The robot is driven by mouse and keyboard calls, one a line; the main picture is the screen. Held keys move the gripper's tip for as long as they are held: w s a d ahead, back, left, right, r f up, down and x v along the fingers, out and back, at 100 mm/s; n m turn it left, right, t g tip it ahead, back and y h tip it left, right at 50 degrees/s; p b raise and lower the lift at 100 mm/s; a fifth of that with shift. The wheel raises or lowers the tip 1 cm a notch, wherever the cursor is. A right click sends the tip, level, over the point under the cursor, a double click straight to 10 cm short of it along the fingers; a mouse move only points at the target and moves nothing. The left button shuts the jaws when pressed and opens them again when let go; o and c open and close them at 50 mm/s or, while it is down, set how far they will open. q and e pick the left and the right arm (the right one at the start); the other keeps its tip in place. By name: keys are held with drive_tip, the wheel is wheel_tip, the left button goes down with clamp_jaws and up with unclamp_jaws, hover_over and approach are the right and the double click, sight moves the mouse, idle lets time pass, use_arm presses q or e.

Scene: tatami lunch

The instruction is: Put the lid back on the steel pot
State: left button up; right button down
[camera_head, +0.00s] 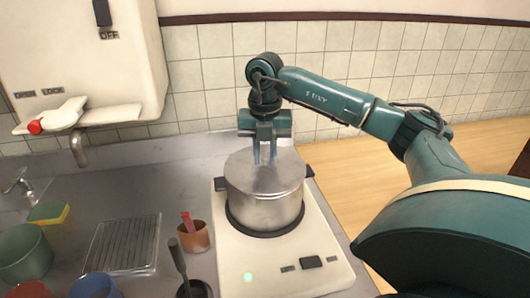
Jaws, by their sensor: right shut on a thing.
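The steel pot (265,212) stands upright on the white cooker. The steel lid (290,172) is level over the pot's mouth and covers it. I cannot tell whether it rests on the rim or is slightly above it. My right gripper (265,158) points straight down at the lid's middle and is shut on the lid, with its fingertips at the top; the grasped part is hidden. My left gripper is not in view.
The white cooker (232,268) stands on a grey counter (165,175). Left of it are an orange cup (197,239), a wire rack (122,245), a yellow sponge (48,212) and a green bowl (24,254). A dark-handled utensil (178,260) stands near the front. A tiled wall is behind.

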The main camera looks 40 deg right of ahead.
drive_tip(key=c, duration=1.2)
unclamp_jaws()
drive_tip(key=shift+o, duration=0.5)
drive_tip(key=o, duration=0.4)
drive_tip(key=shift+r+p, duration=2.1)
drive_tip(key=shift+r, duration=0.4)
drive_tip(key=shift+r+p, duration=0.65)
drive_tip(key=shift+r, duration=0.4)
